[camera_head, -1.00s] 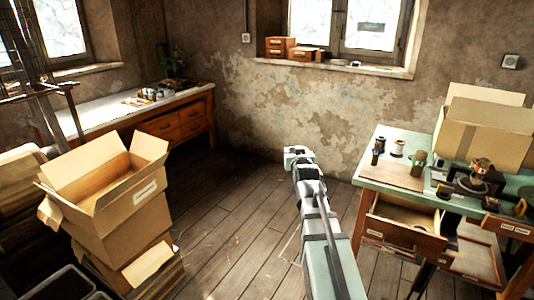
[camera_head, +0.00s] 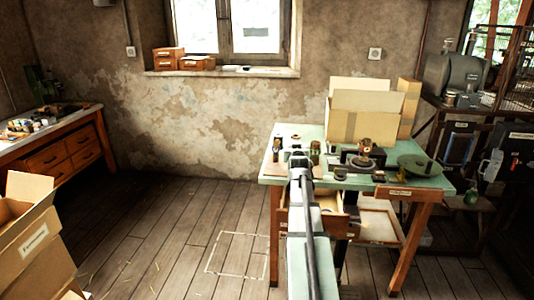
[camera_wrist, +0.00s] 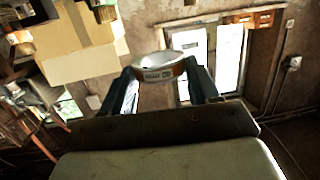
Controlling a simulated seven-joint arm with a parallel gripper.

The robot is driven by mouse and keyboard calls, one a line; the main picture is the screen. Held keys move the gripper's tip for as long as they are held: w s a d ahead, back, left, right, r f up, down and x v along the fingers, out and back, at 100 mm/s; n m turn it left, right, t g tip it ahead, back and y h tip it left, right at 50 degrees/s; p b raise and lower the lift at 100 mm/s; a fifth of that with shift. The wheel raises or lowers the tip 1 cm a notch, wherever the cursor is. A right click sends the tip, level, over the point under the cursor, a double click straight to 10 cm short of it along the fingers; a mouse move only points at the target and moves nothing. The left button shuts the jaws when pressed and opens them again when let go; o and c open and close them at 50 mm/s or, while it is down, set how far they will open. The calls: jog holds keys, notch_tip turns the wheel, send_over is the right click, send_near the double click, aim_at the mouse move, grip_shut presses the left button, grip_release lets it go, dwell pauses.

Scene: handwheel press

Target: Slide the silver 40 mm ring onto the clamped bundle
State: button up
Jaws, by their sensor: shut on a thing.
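In the wrist view my gripper (camera_wrist: 162,70) is shut on a silver ring (camera_wrist: 160,58), held between its two fingertips. The ring has a small printed label on its side, too small to read surely. In the head view my gripper (camera_head: 300,163) is at the end of my outstretched arm, before the left part of the green workbench (camera_head: 268,172); the ring cannot be made out there. A coppery upright piece (camera_head: 365,146) stands in a dark fixture (camera_head: 362,161) on the bench, to the right of my gripper. It may be the clamped bundle; the ring is apart from it.
A cardboard box (camera_head: 365,112) stands at the back of the bench. A green round dish (camera_head: 418,167) is at the right, and small items stand at the left. An open drawer (camera_head: 335,222) juts out below.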

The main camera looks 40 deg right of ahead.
aim_at(367, 140)
jog(key=s+d+m+g+h, duration=0.1)
jog(key=s+d, duration=0.3)
jog(key=d, duration=0.6)
jog(key=s+d+m+g+h, duration=0.1)
jog(key=s+d+m+g, duration=0.15)
jog(key=d, duration=0.65)
jog(key=s+d+g+h, duration=0.1)
jog(key=s+d, duration=0.3)
jog(key=d, duration=0.6)
jog(key=shift+m+g+h, duration=0.65)
jog(key=shift+m+h, duration=0.05)
jog(key=shift+m, duration=0.15)
jog(key=w+d, duration=0.1)
jog(key=d, duration=0.2)
jog(key=w+d, duration=0.1)
jog(key=d, duration=0.5)
jog(key=shift+w+d+r, duration=0.25)
jog(key=shift+w+r, duration=0.05)
jog(key=shift+w, duration=0.1)
jog(key=shift+s+r+g, duration=0.1)
jog(key=shift+s+g, duration=0.1)
jog(key=shift+g, duration=0.1)
jog(key=shift+f, duration=2.35)
jog(key=shift+f, duration=0.1)
